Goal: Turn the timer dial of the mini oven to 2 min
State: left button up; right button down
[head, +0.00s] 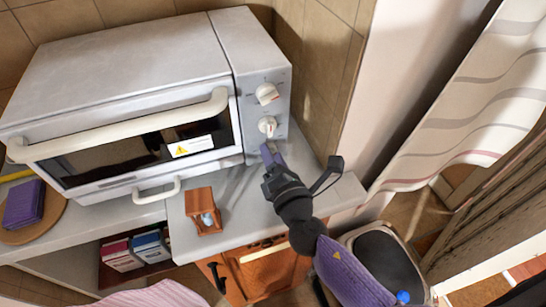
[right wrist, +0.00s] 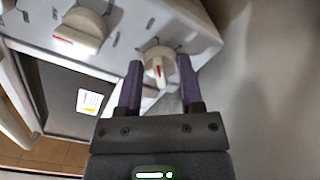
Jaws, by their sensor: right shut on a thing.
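The mini oven (head: 120,75) stands on the counter with its door shut. My right gripper (head: 270,148) reaches up to the lower dial. In the right wrist view, the gripper (right wrist: 160,63) is shut on the lower dial (right wrist: 158,52), one purple finger on each side. The dial's red mark faces down in that view. The upper dial (right wrist: 82,30) is left of the gripper, untouched. My left gripper is out of view.
A small wooden object (head: 203,211) stands on the counter (head: 240,205) before the oven. A purple block (head: 24,205) lies on a round board at the left. A tiled wall (head: 315,75) is close on the right. Boxes (head: 120,256) sit on a lower shelf.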

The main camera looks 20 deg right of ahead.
dwell(0.3)
jog(key=shift+c, duration=1.3)
grip_release()
jog(key=s+b, duration=0.1)
jog(key=s, duration=0.3)
jog(key=s+b, duration=0.1)
jog(key=s, duration=0.4)
jog(key=shift+s+d+f, duration=0.15)
jog(key=shift+s+f, duration=0.05)
jog(key=shift+s+r, duration=0.1)
jog(key=shift+s, duration=0.15)
jog(key=shift+r, duration=0.1)
